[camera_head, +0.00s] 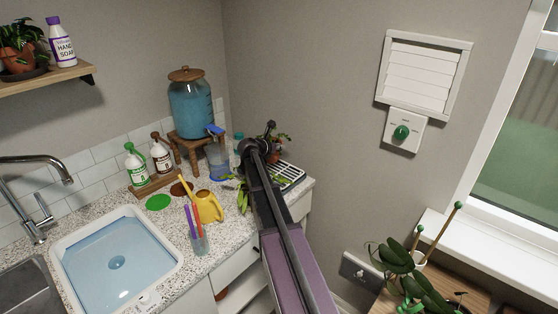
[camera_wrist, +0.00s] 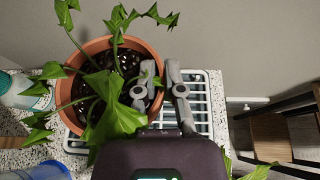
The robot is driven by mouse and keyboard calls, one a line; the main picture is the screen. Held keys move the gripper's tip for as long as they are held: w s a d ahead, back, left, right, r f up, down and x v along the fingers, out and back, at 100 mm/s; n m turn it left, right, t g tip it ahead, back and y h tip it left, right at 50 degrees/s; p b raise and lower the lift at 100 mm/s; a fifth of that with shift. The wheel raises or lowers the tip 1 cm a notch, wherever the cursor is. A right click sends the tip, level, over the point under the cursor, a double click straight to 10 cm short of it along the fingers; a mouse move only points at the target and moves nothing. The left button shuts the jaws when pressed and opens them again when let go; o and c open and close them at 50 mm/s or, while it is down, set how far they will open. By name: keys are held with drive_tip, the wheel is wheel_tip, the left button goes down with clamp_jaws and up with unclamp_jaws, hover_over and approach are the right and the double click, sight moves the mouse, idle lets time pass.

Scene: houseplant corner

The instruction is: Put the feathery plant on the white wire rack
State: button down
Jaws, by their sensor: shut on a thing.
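A plant with jagged, pointed green leaves grows in a terracotta pot (camera_wrist: 96,46) filled with dark soil. In the head view the same pot (camera_head: 274,156) shows at the counter's far corner, partly behind my arm. My gripper (camera_wrist: 159,68) is shut on the right side of the pot's rim, with one finger inside over the soil and one outside. The white wire rack (camera_wrist: 203,100) is under and to the right of the pot in the wrist view. It also shows in the head view (camera_head: 292,176). I cannot tell whether the pot touches it.
A drooping green plant (camera_head: 242,194) lies left of my arm. A blue water dispenser (camera_head: 191,107) on a wooden stand, a blue jug (camera_head: 218,160) and a yellow watering can (camera_head: 208,207) stand on the counter. A white bottle (camera_wrist: 27,92) is close left of the pot. A wall borders the rack.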

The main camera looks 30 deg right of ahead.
drive_tip(key=shift+f, duration=0.2)
idle(0.3)
drive_tip(key=shift+f+b, duration=1.8)
drive_tip(key=shift+b, duration=0.1)
drive_tip(key=shift+f, duration=0.1)
drive_tip(key=c, duration=0.8)
unclamp_jaws()
drive_tip(key=shift+o, duration=0.2)
drive_tip(key=shift+r, duration=0.2)
drive_tip(key=p+v, duration=0.4)
drive_tip(key=v, duration=0.8)
drive_tip(key=shift+p, duration=0.35)
drive_tip(key=shift+a+f, duration=0.1)
